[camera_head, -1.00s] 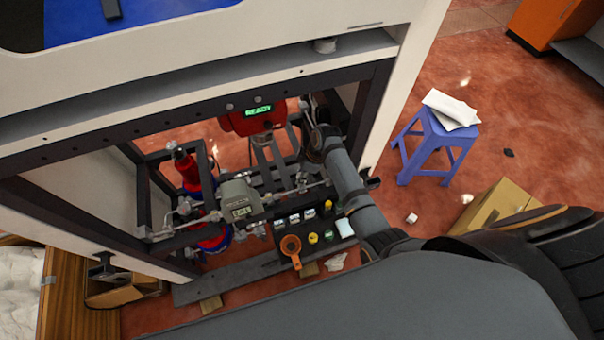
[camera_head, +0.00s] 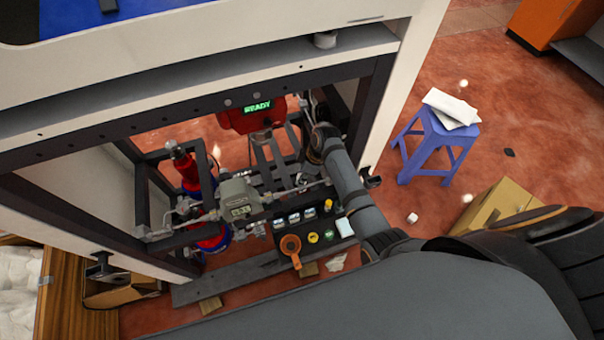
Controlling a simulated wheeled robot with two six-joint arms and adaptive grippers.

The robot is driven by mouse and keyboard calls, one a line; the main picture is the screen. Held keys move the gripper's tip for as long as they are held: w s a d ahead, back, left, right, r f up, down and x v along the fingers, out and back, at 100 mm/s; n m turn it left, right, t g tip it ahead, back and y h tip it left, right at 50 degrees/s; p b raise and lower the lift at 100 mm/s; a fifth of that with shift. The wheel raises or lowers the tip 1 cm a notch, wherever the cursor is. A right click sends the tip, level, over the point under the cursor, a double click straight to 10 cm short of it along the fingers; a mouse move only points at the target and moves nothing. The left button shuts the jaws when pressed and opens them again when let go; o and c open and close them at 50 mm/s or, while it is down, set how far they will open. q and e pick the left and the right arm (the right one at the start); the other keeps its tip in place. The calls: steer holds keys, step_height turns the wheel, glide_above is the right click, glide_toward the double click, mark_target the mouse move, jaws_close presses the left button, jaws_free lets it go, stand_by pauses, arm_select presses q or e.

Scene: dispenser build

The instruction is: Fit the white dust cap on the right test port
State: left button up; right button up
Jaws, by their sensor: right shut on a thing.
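My right gripper (camera_head: 314,112) is inside the open cabinet, beside the red unit (camera_head: 250,116) with the lit READY display. Its arm comes up from the lower right. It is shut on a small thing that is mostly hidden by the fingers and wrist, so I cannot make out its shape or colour. I cannot pick out the white dust cap for certain. The right test port is not clearly visible either; pipes and fittings (camera_head: 300,183) run below the gripper. My left gripper is not in view.
The dark cabinet frame (camera_head: 200,112) surrounds the work space. A grey meter (camera_head: 238,198) and red cylinders stand left of the arm. A dark tray (camera_head: 318,250) with several small parts and an orange ring-shaped tool (camera_head: 291,246) lies below. A blue stool (camera_head: 437,147) stands right.

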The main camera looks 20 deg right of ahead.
steer(key=shift+f+b, duration=0.55)
steer(key=shift+f, duration=0.35)
stand_by(0.7)
steer(key=o, duration=1.5)
steer(key=shift+c, duration=0.2)
steer(key=shift+r, duration=0.15)
step_height(320, 180, up, 6)
steer(key=p, duration=0.6)
steer(key=shift+p, duration=0.3)
steer(key=shift+s, duration=0.1)
